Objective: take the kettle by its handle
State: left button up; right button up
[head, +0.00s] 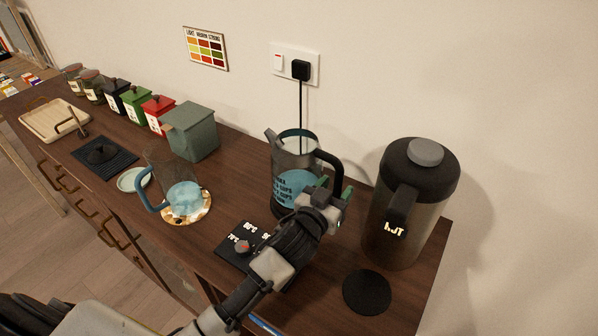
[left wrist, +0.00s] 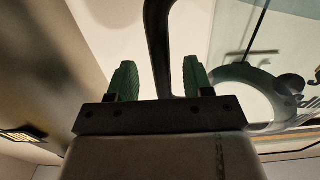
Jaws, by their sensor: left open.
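The kettle (head: 282,178) is a clear jug with blue liquid, dark markings and a black handle (head: 328,157) on its right side. It stands upright near the wall, below a plugged-in cord. My left gripper (head: 335,188) is at the handle, with its green fingers open. In the left wrist view the black handle (left wrist: 158,45) runs between the two spread fingers (left wrist: 159,80), with a gap visible on each side. The gripper and wrist hide the lower handle and part of the kettle's right side in the head view. My right gripper is not in view.
A tall dark dispenser (head: 395,238) stands close on the right, with a round black mat (head: 367,292) before it. A dial panel (head: 236,257) lies in front of the kettle. A blue-handled glass jug (head: 184,198) stands left; several canisters line the wall.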

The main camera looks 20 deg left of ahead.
pick_arm(q)
jog(key=shift+w+d+r+p, duration=0.1)
jog(key=shift+w+d+p, duration=0.05)
jog(key=shift+w, duration=0.8)
jog(key=shift+w+d+r+p, duration=0.1)
jog(key=shift+w+d+p, duration=0.05)
jog(key=shift+w, duration=0.75)
grip_shut()
jog(key=shift+r, duration=0.1)
